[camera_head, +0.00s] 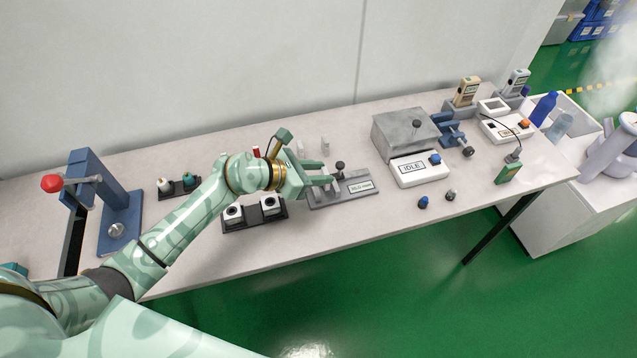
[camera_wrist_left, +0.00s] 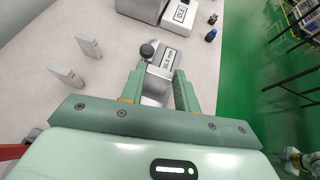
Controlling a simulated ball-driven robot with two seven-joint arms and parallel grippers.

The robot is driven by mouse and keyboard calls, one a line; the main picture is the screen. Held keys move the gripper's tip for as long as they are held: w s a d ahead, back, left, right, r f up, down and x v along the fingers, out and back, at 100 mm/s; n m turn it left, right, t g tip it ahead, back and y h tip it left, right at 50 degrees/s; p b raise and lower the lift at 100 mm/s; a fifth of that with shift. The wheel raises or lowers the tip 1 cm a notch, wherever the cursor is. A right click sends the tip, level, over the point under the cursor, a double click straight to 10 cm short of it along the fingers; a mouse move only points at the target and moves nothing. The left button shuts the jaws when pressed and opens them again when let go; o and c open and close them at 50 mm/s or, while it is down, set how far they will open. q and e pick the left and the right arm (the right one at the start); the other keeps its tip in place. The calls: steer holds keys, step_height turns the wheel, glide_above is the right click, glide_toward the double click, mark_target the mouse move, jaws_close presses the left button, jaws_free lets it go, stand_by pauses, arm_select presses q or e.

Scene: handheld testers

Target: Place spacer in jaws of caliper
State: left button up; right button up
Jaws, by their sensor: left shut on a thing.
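The caliper (camera_head: 352,191) is a flat grey plate with a black knob and a display on the bench, left of the IDLE box. Its display (camera_wrist_left: 168,60) seems to read 30.0 mm in the left wrist view. My left gripper (camera_head: 328,174) is over the caliper's left part, fingers nearly level. It is shut on a small grey block (camera_wrist_left: 155,87), which looks like the spacer, close to the caliper's jaws. The fingers partly hide the block and jaws, so I cannot tell whether they touch.
Two pale upright blocks, one nearer (camera_wrist_left: 66,77) and one farther (camera_wrist_left: 88,47), stand behind the gripper. A dark tray (camera_head: 254,221) with two white cubes lies in front of my forearm. A grey box with an IDLE unit (camera_head: 420,171) stands right of the caliper.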

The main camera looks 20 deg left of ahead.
mark_target(318, 190)
arm_select(q)
step_height(318, 190, down, 2)
steer(key=shift+f+b, duration=0.25)
steer(key=shift+b, duration=0.1)
steer(key=shift+f, duration=0.35)
steer(key=shift+r, duration=0.1)
arm_select(e)
steer(key=shift+a+f, duration=0.35)
steer(key=shift+f, duration=0.45)
steer(key=shift+s, duration=0.1)
arm_select(q)
steer(key=o, duration=0.5)
steer(key=shift+f, duration=0.25)
steer(key=o, duration=0.5)
steer(key=shift+c, duration=0.2)
arm_select(e)
steer(key=shift+d, duration=0.1)
